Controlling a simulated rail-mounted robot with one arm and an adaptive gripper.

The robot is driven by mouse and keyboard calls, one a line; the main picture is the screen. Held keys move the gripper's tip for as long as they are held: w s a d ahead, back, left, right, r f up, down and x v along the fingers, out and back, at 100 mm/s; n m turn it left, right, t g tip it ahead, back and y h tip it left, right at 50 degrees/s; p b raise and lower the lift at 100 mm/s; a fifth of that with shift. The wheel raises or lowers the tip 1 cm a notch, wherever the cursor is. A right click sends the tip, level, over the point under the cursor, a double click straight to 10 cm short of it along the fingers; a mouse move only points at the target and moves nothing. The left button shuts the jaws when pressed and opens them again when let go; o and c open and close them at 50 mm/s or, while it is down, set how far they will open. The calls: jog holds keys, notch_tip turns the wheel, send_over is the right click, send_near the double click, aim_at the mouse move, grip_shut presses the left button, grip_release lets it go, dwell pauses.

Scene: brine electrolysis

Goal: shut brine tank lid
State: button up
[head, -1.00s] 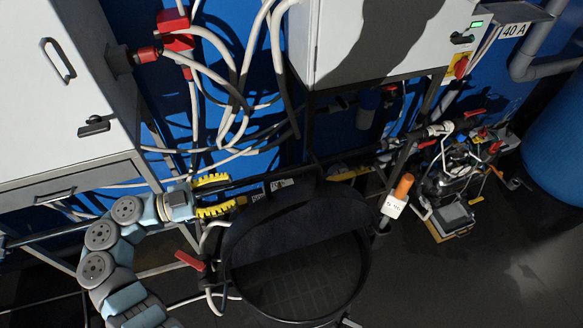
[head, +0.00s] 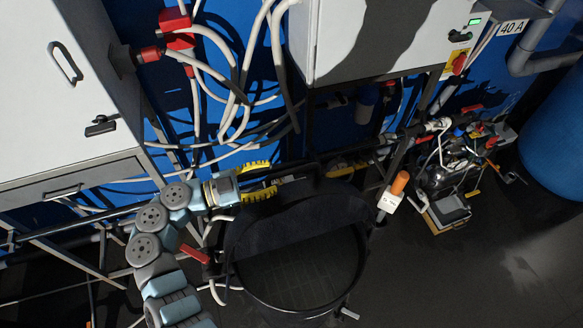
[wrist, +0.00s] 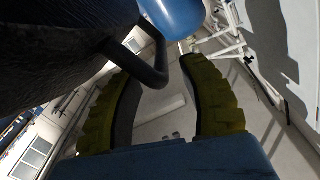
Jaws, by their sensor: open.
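The black round brine tank (head: 361,275) stands at the lower middle of the head view, its mouth open. Its dark lid (head: 295,222) appears raised along the back edge; lid and tank wall are hard to tell apart. My gripper (head: 272,179), with yellow ribbed fingers, is at the upper left of the raised lid. In the wrist view my gripper (wrist: 168,75) is open, and a black bar-like handle (wrist: 150,72) joined to a large dark surface (wrist: 50,50) reaches between the fingertips. I cannot tell whether they touch.
A red-handled valve (head: 195,254) and white hoses are left of the tank. An orange-topped probe (head: 399,184) stands to its right. A grey cabinet (head: 385,40) hangs above, behind. A pump unit (head: 447,180) is at right; the floor before it is clear.

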aim_at(312, 165)
jog(key=x, duration=0.6)
jog(key=shift+p, duration=0.3)
grip_shut()
